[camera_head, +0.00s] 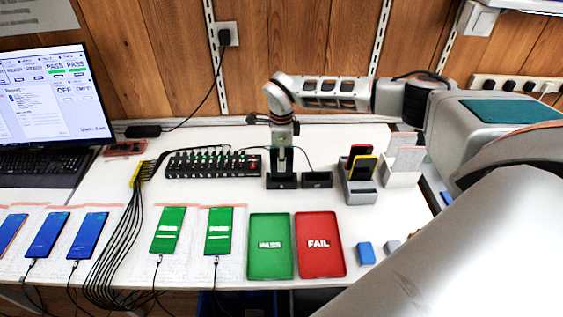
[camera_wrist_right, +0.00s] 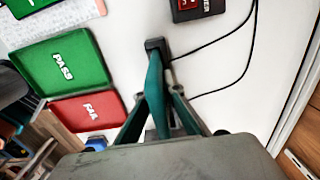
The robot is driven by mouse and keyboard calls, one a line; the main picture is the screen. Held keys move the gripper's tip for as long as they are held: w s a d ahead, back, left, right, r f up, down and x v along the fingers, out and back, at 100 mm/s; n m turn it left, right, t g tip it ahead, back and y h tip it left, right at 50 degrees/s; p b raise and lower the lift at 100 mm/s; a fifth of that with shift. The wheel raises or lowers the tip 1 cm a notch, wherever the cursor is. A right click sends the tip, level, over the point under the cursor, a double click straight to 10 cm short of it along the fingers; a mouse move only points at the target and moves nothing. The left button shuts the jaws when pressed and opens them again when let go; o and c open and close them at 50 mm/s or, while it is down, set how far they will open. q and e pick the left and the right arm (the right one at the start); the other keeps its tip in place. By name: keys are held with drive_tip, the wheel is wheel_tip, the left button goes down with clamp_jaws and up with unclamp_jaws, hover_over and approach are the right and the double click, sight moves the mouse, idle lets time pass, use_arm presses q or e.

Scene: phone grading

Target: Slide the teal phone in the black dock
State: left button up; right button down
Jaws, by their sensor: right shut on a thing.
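The teal phone (camera_wrist_right: 154,82) is upright between the fingers of my right gripper (camera_wrist_right: 158,110), seen nearly edge-on in the right wrist view. My right gripper also shows in the head view (camera_head: 281,150), pointing down over the black dock (camera_head: 281,181) on the white table. In the right wrist view the phone's far end overlaps the dock (camera_wrist_right: 156,43). I cannot tell how deep the phone sits in it. The fingers hide part of the phone. My left gripper is not in view.
A second small black dock (camera_head: 317,179) stands just right of the first. A grey holder (camera_head: 358,190) with phones stands further right. A black hub (camera_head: 213,165) is at left. The green PASS tray (camera_head: 270,271) and red FAIL tray (camera_head: 319,271) lie in front.

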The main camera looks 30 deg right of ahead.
drive_tip(key=shift+f, duration=0.15)
drive_tip(key=shift+f, duration=0.5)
drive_tip(key=c, duration=2.1)
unclamp_jaws()
drive_tip(key=shift+c, duration=0.2)
drive_tip(key=shift+o, duration=0.2)
